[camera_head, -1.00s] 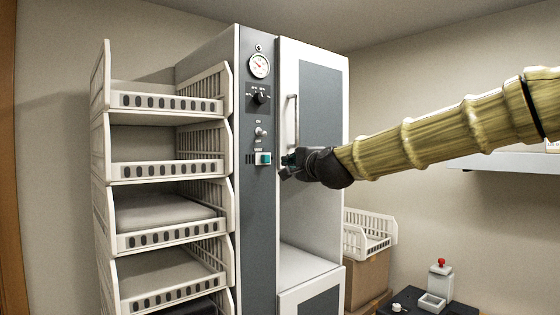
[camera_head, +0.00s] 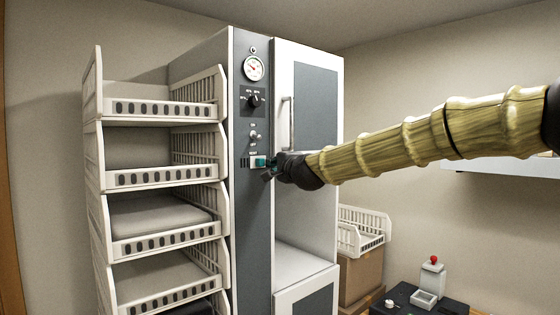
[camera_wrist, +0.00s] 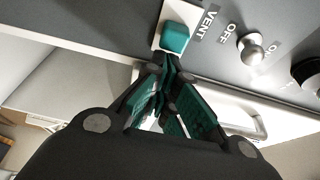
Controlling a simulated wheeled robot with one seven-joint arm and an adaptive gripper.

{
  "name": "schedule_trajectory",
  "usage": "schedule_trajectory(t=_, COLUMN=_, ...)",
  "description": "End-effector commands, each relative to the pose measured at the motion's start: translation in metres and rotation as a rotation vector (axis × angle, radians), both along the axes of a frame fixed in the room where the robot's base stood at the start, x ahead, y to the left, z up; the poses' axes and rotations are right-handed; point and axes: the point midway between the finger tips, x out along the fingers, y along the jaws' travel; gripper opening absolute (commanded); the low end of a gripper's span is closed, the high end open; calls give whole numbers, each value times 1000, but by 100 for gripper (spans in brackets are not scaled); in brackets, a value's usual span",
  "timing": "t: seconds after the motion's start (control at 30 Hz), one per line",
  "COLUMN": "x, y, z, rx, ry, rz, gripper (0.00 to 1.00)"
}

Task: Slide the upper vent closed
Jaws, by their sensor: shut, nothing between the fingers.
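The vent slider is a white plate with a teal block (camera_head: 260,161) on the dark control strip of the tall cabinet, beside a row of dark slots (camera_head: 240,162). In the wrist view the teal block (camera_wrist: 175,38) sits next to the word VENT. My gripper (camera_head: 267,175) is at the strip, just below and right of the block in the head view.
Above the vent on the strip are a toggle switch (camera_head: 254,136), a black knob (camera_head: 254,100) and a gauge (camera_head: 253,68). A door handle (camera_head: 287,123) stands to the right. White stacked bins (camera_head: 165,178) flank the cabinet's left. The open bay (camera_head: 300,262) lies below.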

Motion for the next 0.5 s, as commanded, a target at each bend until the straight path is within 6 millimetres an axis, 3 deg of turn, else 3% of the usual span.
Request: schedule_trajectory(t=0.5, x=9, y=3, z=0, rx=0, ry=0, rz=0, gripper=0)
